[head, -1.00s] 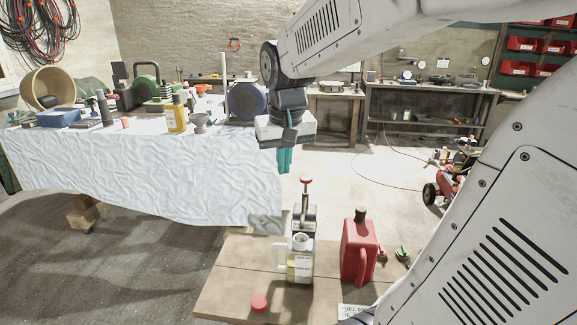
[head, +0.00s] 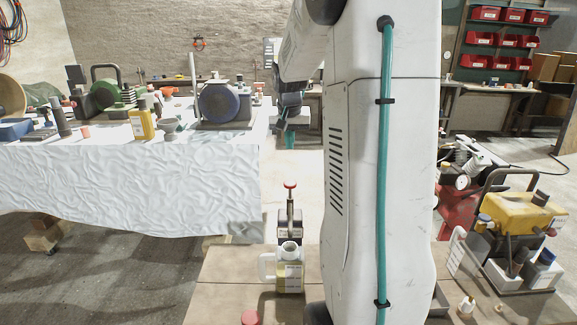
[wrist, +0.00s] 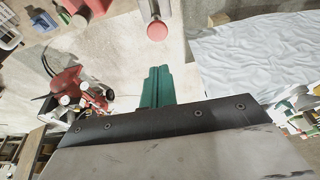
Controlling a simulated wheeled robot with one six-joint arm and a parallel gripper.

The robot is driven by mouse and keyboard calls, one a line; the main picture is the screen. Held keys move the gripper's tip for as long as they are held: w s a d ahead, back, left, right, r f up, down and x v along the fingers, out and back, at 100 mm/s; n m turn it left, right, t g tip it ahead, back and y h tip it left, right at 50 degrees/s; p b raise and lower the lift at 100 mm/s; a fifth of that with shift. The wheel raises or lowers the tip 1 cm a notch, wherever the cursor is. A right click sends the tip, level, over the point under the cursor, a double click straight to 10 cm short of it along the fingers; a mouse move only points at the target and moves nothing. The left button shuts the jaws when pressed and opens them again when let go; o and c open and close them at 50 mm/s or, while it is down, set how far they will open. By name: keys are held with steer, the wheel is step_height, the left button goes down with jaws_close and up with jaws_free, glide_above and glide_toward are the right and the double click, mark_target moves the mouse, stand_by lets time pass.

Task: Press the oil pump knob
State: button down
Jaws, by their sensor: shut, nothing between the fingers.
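The oil pump is a dark body (head: 290,228) with a thin upright rod topped by a red knob (head: 290,185), standing on the wooden bench. The knob also shows at the top of the wrist view (wrist: 157,31), beyond my fingertips. My gripper (head: 290,140) has teal fingers, shut and empty. In the head view it appears above the knob, with a gap between them. The fingers also show in the wrist view (wrist: 157,72), apart from the knob. A clear jug of yellow oil (head: 290,276) stands in front of the pump and hides its lower part.
A red cap (head: 250,318) lies at the bench's (head: 228,275) front. A yellow machine (head: 515,213) and a grey tray of bottles (head: 515,278) are at right. A white-draped table (head: 120,190) stands at left. My arm hides the bench's middle.

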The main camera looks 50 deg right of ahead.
mark_target(289, 184)
steer(key=x, duration=1.3)
steer(key=shift+s+a+f, duration=0.15)
steer(key=shift+s+a, duration=0.25)
steer(key=shift+f, duration=0.35)
steer(key=shift+f, duration=0.1)
step_height(289, 184, down, 5)
steer(key=shift+r, duration=0.1)
steer(key=shift+s+a, duration=0.1)
steer(key=shift+r, duration=0.3)
steer(key=w+d+v, duration=0.1)
steer(key=v, duration=1.2)
steer(key=shift+r, duration=0.45)
